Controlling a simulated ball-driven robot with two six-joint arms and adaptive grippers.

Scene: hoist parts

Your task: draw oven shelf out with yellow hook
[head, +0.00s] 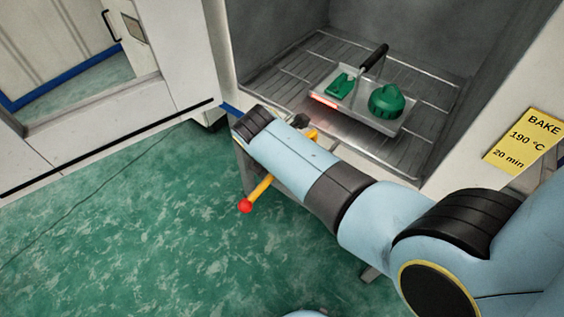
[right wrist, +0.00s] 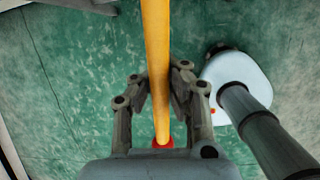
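The oven shelf (head: 281,73) is a wire rack inside the grey oven at the top of the head view. A metal tray lies on it. The yellow hook (head: 261,187) is a rod with a red ball end, sloping down below my right arm; a short yellow piece shows above the arm, near the shelf front. In the right wrist view the yellow rod (right wrist: 155,45) runs between the fingers of my right gripper (right wrist: 160,88), which look closed on it. The hook's far tip is hidden, so I cannot tell whether it touches the shelf. My left gripper is out of view.
The tray (head: 371,117) holds a green block (head: 340,86) and a green rounded piece (head: 387,101), with a black handle (head: 374,58) above. A yellow bake note (head: 524,140) is right of the oven. Green floor (head: 120,230) is clear at left.

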